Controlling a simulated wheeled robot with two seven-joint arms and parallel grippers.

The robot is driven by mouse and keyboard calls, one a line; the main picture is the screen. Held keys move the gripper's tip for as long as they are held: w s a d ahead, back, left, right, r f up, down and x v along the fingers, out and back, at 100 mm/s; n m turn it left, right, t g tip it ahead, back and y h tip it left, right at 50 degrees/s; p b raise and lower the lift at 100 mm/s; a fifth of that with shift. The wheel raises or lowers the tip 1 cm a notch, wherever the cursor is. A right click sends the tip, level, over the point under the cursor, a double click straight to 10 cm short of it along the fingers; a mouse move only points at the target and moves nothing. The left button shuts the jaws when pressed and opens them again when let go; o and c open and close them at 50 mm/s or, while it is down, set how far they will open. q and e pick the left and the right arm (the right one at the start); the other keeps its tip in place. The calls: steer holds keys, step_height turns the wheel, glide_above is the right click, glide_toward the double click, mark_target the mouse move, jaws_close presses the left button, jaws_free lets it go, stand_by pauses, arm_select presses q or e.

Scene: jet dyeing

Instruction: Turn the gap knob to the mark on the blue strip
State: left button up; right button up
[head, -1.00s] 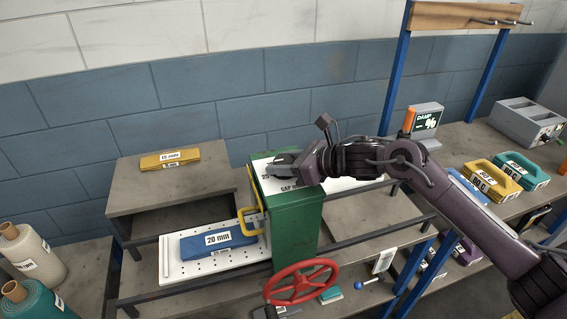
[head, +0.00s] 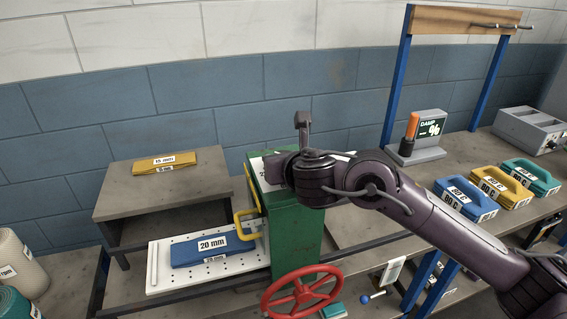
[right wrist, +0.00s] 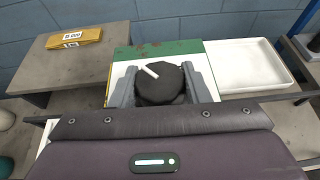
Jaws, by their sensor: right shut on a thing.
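The blue strip (head: 214,247), marked 20 mm, lies on a white perforated tray (head: 160,275) left of the green machine (head: 298,235). The gap knob (right wrist: 160,88) is black and round with a white pointer line, on top of the machine. In the right wrist view its pointer slants to the upper left. My right gripper (right wrist: 163,80) is shut on the knob, one grey finger on each side. In the head view my right gripper (head: 276,172) covers the knob and most of the scale plate, so the numbers cannot be read. My left gripper is not in view.
A yellow 15 mm strip (head: 163,162) lies on the raised shelf at left. A yellow handle (head: 246,222) and a red handwheel (head: 301,291) stick out from the machine. A damp display (head: 430,128) and several coloured blocks stand at right.

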steer(key=shift+m+h, duration=1.1)
steer(key=shift+h, duration=0.2)
steer(key=o, duration=1)
steer(key=p+v, duration=0.2)
steer(key=v, duration=0.5)
steer(key=shift+a, duration=0.2)
steer(key=shift+s+d+r+p, duration=0.1)
steer(key=shift+s+p, duration=0.25)
steer(key=shift+s, duration=0.15)
